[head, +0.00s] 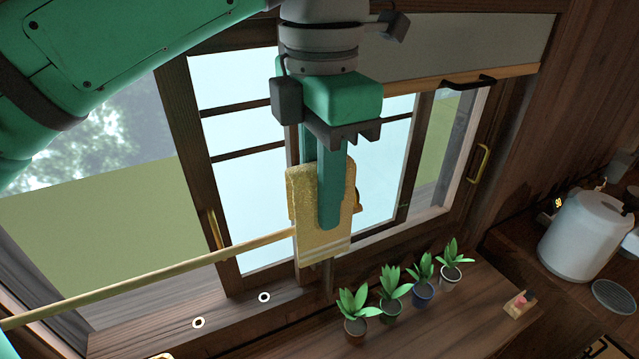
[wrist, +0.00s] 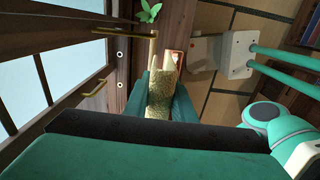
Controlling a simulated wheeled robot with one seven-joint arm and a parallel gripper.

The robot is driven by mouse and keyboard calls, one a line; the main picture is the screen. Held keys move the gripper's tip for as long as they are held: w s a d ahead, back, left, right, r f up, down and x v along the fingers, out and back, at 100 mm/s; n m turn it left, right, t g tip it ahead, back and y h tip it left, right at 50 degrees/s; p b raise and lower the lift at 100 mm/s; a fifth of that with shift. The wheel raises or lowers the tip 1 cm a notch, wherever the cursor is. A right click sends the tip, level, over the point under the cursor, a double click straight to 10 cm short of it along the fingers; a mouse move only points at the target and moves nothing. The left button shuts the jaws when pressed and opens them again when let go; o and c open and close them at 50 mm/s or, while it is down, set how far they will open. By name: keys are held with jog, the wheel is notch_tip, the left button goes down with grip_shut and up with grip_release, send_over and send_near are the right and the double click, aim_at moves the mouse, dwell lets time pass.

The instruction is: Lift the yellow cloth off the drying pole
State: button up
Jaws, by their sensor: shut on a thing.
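The yellow cloth (head: 302,200) hangs folded in front of the window in the head view. My gripper (head: 324,218) points down and is shut on it, with one green finger in front of the cloth. The pale drying pole (head: 160,275) runs from the lower left up to the cloth's left edge. Where the pole meets the cloth is hidden, so I cannot tell whether the cloth still rests on it. In the wrist view the textured yellow cloth (wrist: 159,88) shows between the green fingers (wrist: 168,105).
Several potted plants (head: 390,305) stand on the wooden ledge below and right of the cloth. A white rice cooker (head: 582,236) is at the far right. The window frame (head: 207,190) is behind my gripper. A small pink-topped item (head: 519,303) lies on the ledge.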

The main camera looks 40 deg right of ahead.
jog(key=s+a, duration=0.5)
jog(key=s, duration=0.3)
jog(key=shift+s+a, duration=0.15)
jog(key=shift+s, duration=0.2)
jog(key=shift+w, duration=0.1)
dwell(0.4)
